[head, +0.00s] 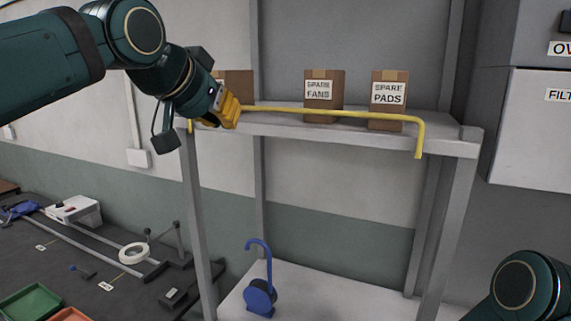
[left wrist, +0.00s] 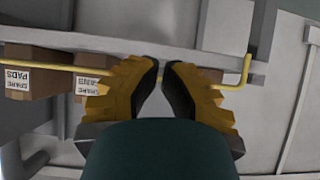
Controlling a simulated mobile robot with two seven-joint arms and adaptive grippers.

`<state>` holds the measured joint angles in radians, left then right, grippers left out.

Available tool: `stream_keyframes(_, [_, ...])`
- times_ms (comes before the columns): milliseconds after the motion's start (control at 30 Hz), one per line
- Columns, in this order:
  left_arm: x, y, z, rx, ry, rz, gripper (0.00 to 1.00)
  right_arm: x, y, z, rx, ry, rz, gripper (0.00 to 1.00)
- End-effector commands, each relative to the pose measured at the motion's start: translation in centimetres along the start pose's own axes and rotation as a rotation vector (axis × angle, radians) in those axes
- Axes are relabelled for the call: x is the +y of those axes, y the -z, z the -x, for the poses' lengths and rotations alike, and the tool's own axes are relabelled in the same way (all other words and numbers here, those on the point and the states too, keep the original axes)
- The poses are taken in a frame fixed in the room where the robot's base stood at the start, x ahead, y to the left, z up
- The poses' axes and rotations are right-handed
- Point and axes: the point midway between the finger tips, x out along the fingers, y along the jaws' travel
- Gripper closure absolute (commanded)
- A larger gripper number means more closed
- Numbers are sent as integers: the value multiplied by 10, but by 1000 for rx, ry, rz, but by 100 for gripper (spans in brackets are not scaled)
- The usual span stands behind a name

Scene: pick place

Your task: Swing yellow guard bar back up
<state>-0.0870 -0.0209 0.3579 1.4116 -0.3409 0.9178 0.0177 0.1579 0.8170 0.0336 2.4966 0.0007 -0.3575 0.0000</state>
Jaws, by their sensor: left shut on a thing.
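The yellow guard bar (head: 330,112) runs roughly level along the front of the upper shelf, in front of the cardboard boxes. Its right end bends downward in the head view. My left gripper (head: 226,110) is shut on the bar near its left end. In the left wrist view the bar (left wrist: 236,87) passes at the yellow fingers, and its bent end shows on the right. The left gripper (left wrist: 161,68) hides the gripped part there. Part of my right arm shows at the lower right of the head view; its gripper is outside the picture.
Boxes marked SPARE FANS (head: 322,90) and SPARE PADS (head: 388,95) stand on the upper shelf (head: 345,133); another box is partly behind my left gripper. A blue hooked object (head: 261,290) sits on the lower shelf. Grey cabinets (head: 530,125) stand at right.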

Motion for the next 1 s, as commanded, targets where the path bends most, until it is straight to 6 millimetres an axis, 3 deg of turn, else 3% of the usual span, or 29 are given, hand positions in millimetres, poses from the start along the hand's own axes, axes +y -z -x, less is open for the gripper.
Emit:
stream_keyframes(400, [0,-19,33,1,-1,0,100,4,-2,-12,0,0,0,53])
stream_keyframes(600, [0,-22,40,0,-1,0,100,5,-2,-13,0,0,0,53])
stream_keyframes(900, [0,-22,39,-2,-1,0,100,5,-2,-14,1,-3,-2,53])
stream_keyframes(1000, [-1,-33,14,-25,-12,9,100,6,-2,-17,1,-3,-2,53])
